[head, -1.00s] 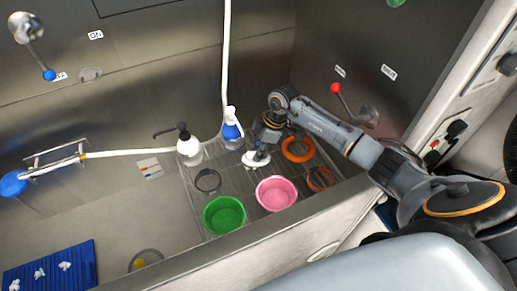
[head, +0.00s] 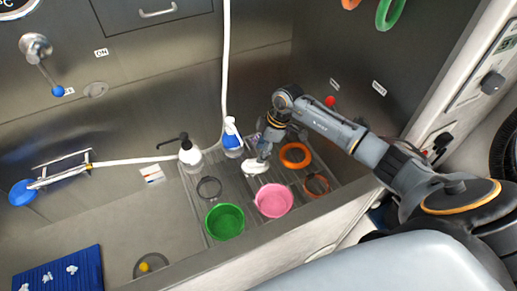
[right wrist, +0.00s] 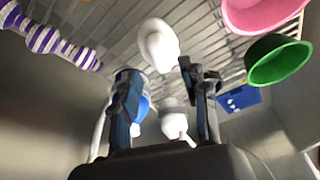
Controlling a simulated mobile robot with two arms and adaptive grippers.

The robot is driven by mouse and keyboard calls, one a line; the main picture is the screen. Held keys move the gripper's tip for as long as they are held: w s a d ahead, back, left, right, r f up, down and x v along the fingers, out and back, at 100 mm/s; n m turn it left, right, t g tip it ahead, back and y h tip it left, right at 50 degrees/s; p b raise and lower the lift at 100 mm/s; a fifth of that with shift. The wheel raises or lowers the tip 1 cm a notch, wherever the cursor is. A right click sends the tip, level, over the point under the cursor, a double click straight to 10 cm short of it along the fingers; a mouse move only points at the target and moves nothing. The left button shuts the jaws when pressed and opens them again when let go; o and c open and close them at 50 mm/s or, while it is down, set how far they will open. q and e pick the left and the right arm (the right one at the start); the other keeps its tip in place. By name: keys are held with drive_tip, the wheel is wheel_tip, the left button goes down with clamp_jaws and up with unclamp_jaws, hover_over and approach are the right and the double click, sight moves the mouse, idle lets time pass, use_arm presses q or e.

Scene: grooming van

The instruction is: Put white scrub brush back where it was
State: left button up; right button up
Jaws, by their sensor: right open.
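The white scrub brush (head: 255,166) rests on the slatted rack (head: 236,187), behind the pink bowl (head: 273,200) and in front of the blue and white spray bottle (head: 232,138). My right gripper (head: 264,152) is just above and to the right of the brush in the head view. In the right wrist view the brush (right wrist: 158,46) lies just beyond the tips of my right gripper (right wrist: 160,75). Its two fingers are apart, with nothing seen held between them. Whether a finger touches the brush is hard to tell. My left gripper is not in view.
A green bowl (head: 225,221), a white pump bottle (head: 190,156), a dark ring (head: 209,187) and orange rings (head: 295,155) crowd the rack. A white hose (head: 226,60) hangs behind. A purple-striped toy (right wrist: 45,38) shows in the wrist view.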

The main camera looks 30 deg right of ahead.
drive_tip(key=p+v, duration=0.5)
drive_tip(key=v, duration=0.2)
idle(1.2)
